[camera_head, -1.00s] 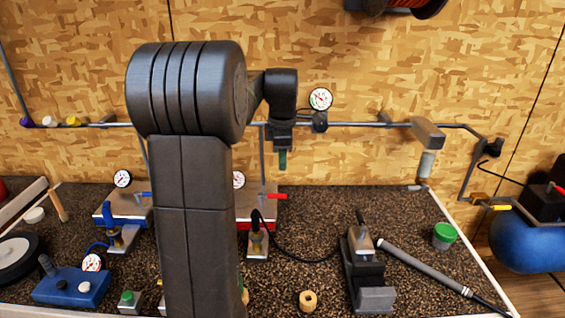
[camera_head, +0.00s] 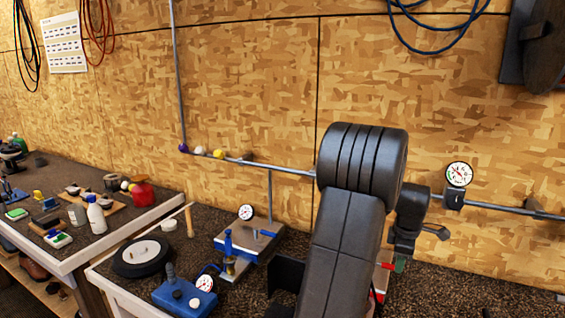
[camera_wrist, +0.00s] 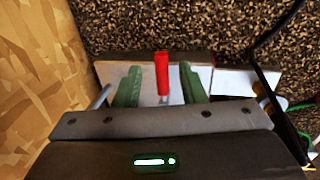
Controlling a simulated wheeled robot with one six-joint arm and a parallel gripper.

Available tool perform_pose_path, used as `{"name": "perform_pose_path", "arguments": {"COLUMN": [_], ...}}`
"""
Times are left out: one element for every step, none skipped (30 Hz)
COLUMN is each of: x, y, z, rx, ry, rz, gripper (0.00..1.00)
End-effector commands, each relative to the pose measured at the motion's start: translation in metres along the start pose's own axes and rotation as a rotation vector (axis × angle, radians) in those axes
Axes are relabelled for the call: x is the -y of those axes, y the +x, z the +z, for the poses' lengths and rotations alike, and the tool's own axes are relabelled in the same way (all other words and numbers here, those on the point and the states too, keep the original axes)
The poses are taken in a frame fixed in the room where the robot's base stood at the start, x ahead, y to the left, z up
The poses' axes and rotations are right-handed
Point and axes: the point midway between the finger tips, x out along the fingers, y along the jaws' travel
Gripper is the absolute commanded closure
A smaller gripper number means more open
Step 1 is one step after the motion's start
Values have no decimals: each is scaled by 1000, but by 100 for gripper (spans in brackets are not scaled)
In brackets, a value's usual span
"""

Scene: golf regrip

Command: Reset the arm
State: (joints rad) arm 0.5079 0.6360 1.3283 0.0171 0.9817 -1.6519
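My arm rises at the right of the head view, bent at its top, with my gripper (camera_head: 400,264) hanging down in front of the back wall. Its green fingertip shows there just above a partly hidden red device (camera_head: 380,285). In the wrist view my gripper (camera_wrist: 160,88) is open, with two green fingers apart. A red handle (camera_wrist: 162,72) shows between them, with gaps on both sides, over a pale plate (camera_wrist: 232,82). No object is seen held.
A blue-edged unit with a gauge (camera_head: 246,212), a blue box (camera_head: 184,297) and a black wheel (camera_head: 141,257) stand on the dark bench. A pipe with a gauge (camera_head: 459,174) runs along the wall close by my gripper. A cluttered second table (camera_head: 70,262) stands left.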

Motion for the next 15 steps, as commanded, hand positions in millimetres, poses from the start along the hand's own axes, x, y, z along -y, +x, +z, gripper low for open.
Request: {"name": "perform_pose_path", "arguments": {"x": [0,1,1,1,1,1,1,1,1,1,2,2,2,2,2], "y": [7,11,15,18,20,22,21,21,21,21,21,21,21,21,21], "z": [0,0,0,0,0,0,0,0,0,0,0,0,0,0,0], "rx": [0,0,0,0,0,0,1,2,3,3,3,4,4,4,4], "ry": [0,0,0,0,0,0,5,9,13,16,17,18,18,18,18], "rz": [-2,-3,-3,-2,-1,-1,0,1,1,1,1,0,0,0,0], "gripper": [63,63,63,63,63,63,63,63,63,63,63,63,63,63,63]}}
